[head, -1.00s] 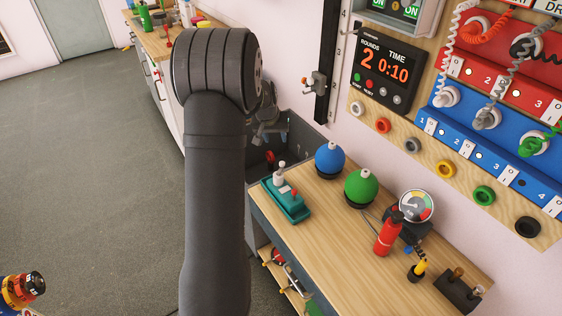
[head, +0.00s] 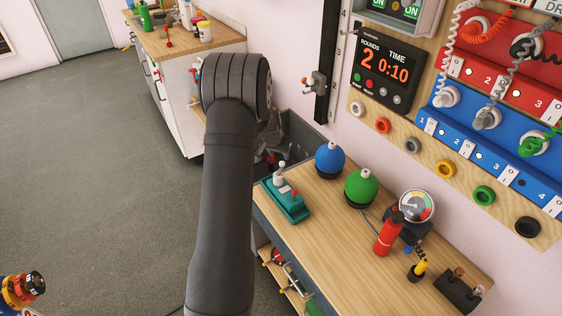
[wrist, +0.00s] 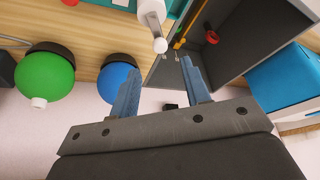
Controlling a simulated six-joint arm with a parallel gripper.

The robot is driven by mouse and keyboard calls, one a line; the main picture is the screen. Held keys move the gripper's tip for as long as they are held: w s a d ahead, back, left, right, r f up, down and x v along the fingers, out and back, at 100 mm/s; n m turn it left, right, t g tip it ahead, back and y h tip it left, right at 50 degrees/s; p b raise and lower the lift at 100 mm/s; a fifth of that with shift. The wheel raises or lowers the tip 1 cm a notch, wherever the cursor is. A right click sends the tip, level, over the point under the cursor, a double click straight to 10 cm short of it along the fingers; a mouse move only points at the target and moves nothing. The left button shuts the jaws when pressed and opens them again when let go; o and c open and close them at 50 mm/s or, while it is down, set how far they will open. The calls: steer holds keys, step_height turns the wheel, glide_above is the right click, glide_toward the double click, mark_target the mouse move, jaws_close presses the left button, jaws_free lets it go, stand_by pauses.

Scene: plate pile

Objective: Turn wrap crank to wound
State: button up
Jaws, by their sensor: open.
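No part is labelled as the wrap crank, so I cannot tell for certain which it is. A teal device (head: 287,204) with an upright white-grey handle (head: 280,173) and a red knob stands at the bench's left end. In the head view my own arm hides the gripper.
A blue ball (head: 329,159) and a green ball (head: 361,188) stand on the wooden bench (head: 335,245) beside the teal device. A red bottle (head: 386,236) and a gauge (head: 416,206) are farther right. A dark open bin (wrist: 225,30) holds a red part (wrist: 211,37).

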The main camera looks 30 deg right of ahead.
mark_target(282, 163)
steer(key=x, duration=0.6)
steer(key=shift+w+d+f, duration=0.1)
steer(key=shift+f, duration=0.25)
steer(key=shift+c, duration=0.2)
jaws_close()
